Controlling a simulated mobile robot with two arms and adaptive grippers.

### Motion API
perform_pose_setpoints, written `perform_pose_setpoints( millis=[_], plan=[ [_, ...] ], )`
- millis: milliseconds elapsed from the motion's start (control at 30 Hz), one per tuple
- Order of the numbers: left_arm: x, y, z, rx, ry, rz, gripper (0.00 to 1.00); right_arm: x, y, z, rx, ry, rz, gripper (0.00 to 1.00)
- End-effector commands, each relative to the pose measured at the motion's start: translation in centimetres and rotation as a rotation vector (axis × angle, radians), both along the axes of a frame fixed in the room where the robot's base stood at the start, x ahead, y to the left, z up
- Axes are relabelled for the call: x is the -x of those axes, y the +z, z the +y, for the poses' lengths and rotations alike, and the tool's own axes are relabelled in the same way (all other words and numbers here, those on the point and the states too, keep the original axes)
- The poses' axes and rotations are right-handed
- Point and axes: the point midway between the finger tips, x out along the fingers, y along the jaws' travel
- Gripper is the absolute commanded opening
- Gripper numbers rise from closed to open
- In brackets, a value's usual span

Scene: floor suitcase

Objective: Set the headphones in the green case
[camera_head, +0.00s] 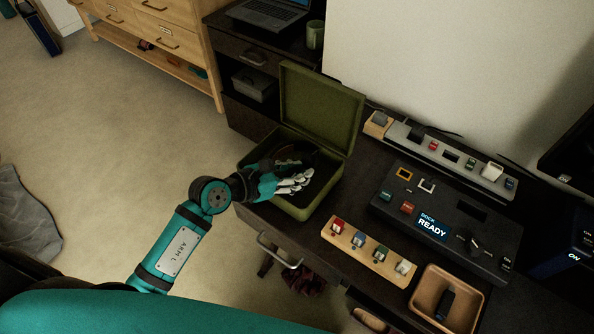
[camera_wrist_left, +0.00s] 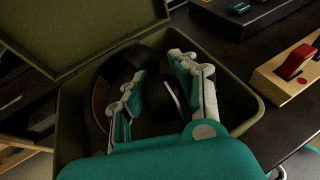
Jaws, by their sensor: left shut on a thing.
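The green case (camera_head: 302,210) stands open on the dark desk with its lid raised at the back; its lid and walls also show in the left wrist view (camera_wrist_left: 92,32). The dark headphones (camera_wrist_left: 103,92), with a brown inner band, are inside the case's walls, and the gripper partly hides them. They show only as a dark shape in the head view (camera_head: 293,157). My left gripper (camera_wrist_left: 155,76) reaches into the case and is shut on the headphones, with fingers on either side of an ear cup. I cannot tell whether the headphones touch the case floor. My right gripper is out of view.
Right of the case are a black dock panel (camera_head: 450,225) reading "READY", a wooden strip of coloured switches (camera_head: 368,252) and a tan tray (camera_head: 425,300) with a dark item. A grey rail of small parts (camera_head: 455,162) lies behind. A laptop (camera_head: 268,14) and mug (camera_head: 315,35) stand beyond the lid.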

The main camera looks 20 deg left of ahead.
Motion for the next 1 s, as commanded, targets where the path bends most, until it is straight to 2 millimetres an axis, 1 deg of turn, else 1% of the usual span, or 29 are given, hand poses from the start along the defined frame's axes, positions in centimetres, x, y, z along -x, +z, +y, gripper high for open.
perform_pose_setpoints(
  millis=[133, 500, 633, 667, 700, 800, 833, 1000],
  plan=[
    [0.0, 0.1, 0.0, 0.001, 0.000, -0.002, 0.00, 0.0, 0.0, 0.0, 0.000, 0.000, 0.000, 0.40],
    [0.0, -1.1, 0.0, 0.000, -0.001, -0.001, 0.00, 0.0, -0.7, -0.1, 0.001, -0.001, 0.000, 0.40],
    [0.0, -1.1, -0.1, -0.001, -0.001, -0.002, 0.00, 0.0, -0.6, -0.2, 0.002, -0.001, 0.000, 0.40],
    [0.0, -1.2, 0.0, 0.000, -0.001, 0.000, 0.29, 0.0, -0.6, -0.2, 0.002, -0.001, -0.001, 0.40],
    [0.0, -1.1, 0.0, 0.000, -0.001, 0.000, 0.34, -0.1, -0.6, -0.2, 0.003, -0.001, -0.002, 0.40],
    [0.0, -1.1, 0.0, 0.000, -0.001, 0.000, 0.47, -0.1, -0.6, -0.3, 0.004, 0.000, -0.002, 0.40],
    [0.0, -1.1, 0.0, 0.000, -0.001, 0.000, 0.50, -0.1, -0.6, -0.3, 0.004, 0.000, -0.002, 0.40],
    [0.0, -1.1, 0.0, -0.001, 0.000, -0.001, 0.50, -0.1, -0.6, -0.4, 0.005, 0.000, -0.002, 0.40]
  ],
)
